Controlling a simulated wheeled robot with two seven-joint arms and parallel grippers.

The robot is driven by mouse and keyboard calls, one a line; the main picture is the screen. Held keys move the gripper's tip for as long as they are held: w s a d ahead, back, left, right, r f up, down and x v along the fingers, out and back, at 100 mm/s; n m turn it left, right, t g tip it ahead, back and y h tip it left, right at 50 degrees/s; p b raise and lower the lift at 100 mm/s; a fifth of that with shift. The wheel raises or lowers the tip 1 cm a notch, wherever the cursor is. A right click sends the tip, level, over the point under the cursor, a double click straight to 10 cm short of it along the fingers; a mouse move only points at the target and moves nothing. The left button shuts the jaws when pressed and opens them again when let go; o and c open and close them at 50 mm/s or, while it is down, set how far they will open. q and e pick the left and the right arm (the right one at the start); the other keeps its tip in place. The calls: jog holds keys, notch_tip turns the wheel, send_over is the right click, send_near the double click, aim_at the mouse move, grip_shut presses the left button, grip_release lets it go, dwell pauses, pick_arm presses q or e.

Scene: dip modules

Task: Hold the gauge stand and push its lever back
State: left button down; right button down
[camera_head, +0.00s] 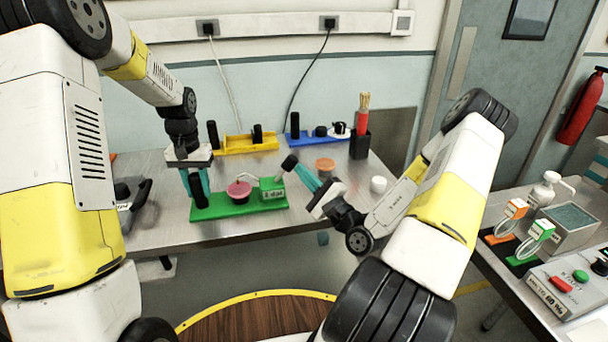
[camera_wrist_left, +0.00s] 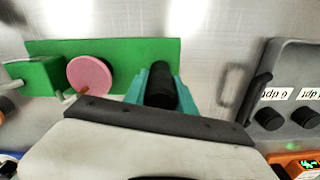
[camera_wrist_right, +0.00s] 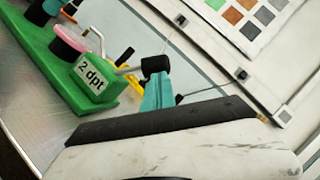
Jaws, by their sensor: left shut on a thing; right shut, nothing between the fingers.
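The gauge stand has a green base (camera_head: 222,208) lying on the metal table, with a pink disc (camera_head: 239,189) and a green block (camera_head: 271,187) marked "2 dpt". Its lever leans up from the block to a black knob (camera_head: 289,163), which also shows in the right wrist view (camera_wrist_right: 155,65). My left gripper (camera_head: 195,185) is shut on the black post (camera_wrist_left: 160,85) at the stand's left end. My right gripper (camera_head: 306,177) is shut and empty, its teal fingertips (camera_wrist_right: 158,92) close beside the knob. I cannot tell whether they touch it.
A yellow stand (camera_head: 247,146) and a blue stand (camera_head: 308,138) are behind. A dark grey device (camera_head: 128,197) sits left.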

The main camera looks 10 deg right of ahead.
jog(key=shift+a+r+n+g+y, duration=0.3)
jog(key=shift+a+r+n+g, duration=0.2)
jog(key=shift+a+r+n, duration=0.65)
jog(key=shift+a+r+n+g, duration=0.4)
jog(key=shift+a+r+n, duration=0.15)
jog(key=shift+a+r, duration=0.2)
jog(key=shift+a, duration=0.1)
pick_arm(q)
jog(key=shift+d, duration=0.1)
pick_arm(e)
jog(key=shift+r, duration=0.1)
notch_tip(320, 180, up, 10)
send_over(291, 162)
jog(key=s, duration=0.2)
jog(key=shift+w+a, duration=0.1)
jog(key=shift+a, duration=0.3)
